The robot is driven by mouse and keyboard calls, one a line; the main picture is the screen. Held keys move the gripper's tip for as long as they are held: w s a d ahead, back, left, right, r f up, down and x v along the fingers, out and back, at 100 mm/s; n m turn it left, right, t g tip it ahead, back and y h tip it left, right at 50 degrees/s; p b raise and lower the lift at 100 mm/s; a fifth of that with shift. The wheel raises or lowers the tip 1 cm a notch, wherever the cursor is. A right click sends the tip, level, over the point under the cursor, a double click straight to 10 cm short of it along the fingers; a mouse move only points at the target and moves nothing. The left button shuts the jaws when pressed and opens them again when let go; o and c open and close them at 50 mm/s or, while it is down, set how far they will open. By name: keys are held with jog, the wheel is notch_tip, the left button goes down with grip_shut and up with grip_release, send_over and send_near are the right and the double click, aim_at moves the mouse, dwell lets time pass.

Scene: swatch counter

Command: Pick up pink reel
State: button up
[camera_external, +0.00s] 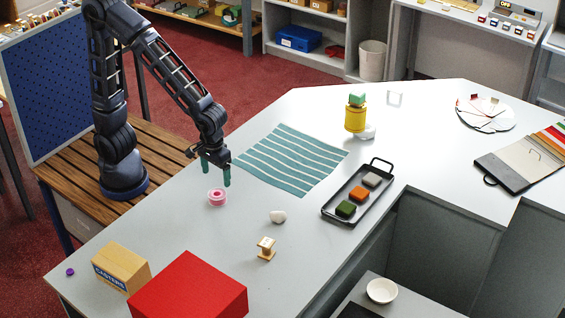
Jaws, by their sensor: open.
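The pink reel (217,197) is a small, low pink spool on the grey-white counter, left of the middle. My gripper (216,177) is open and empty. Its two green fingertips point down just behind and above the reel. The right fingertip is close to the reel's upper right side in the picture. I cannot tell from this single view whether any finger touches the reel.
A striped teal cloth (290,160) lies right of my gripper. A black tray (334,216) holds coloured blocks. A white lump (278,217), a wooden spool (266,248), a castors box (121,266) and a red box (190,290) stand nearer. Counter left of the reel is clear.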

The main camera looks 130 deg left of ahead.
aim_at(217, 192)
jog(key=shift+s+f, duration=0.1)
jog(key=shift+f, duration=4.3)
jog(key=c, duration=1.1)
jog(key=shift+o, duration=0.2)
jog(key=shift+r, duration=0.15)
